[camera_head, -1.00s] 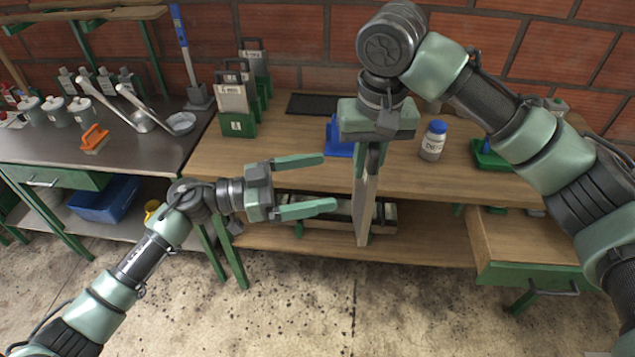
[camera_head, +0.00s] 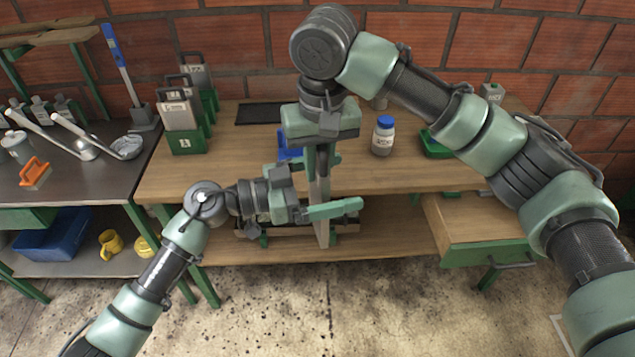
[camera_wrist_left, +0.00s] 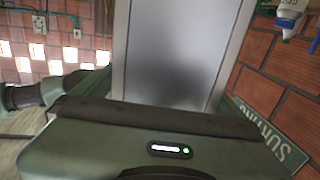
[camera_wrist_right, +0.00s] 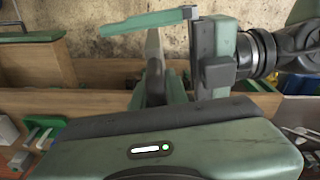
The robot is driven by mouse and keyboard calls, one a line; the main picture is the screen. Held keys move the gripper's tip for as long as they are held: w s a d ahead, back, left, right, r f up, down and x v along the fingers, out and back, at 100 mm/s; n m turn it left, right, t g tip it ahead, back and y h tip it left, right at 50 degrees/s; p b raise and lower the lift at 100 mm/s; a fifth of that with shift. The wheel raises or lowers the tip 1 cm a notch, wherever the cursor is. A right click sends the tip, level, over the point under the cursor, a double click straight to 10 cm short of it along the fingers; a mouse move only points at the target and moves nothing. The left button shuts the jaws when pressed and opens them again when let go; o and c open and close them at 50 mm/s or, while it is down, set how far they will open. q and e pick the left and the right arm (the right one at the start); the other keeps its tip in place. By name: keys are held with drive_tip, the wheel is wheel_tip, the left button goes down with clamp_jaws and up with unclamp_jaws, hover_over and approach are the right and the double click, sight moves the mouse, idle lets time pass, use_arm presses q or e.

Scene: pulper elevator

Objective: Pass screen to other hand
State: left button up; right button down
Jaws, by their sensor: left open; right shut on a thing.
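The screen (camera_head: 322,232) is a narrow, light-framed panel seen nearly edge-on, hanging upright below my right gripper. My right gripper (camera_head: 319,160) points down and is shut on its top end. My left gripper (camera_head: 346,183) comes in from the left, open, with one green finger crossing in front of the screen. Its other finger is partly hidden behind the right gripper; I cannot tell whether it touches the screen. In the left wrist view the grey face of the screen (camera_wrist_left: 180,50) fills the middle. In the right wrist view it shows edge-on (camera_wrist_right: 154,62).
The wooden workbench (camera_head: 230,170) stands behind, with a blue-capped bottle (camera_head: 383,137), a dark mat (camera_head: 261,114) and green-based holders (camera_head: 188,142). An open drawer (camera_head: 478,228) juts out at the right. The floor in front is clear.

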use_arm(q)
drive_tip(key=shift+d, duration=0.15)
drive_tip(key=shift+c, duration=0.3)
drive_tip(key=c, duration=1.5)
drive_tip(key=shift+r, duration=0.1)
use_arm(e)
drive_tip(key=c, duration=1.3)
unclamp_jaws()
drive_tip(key=shift+r, duration=0.1)
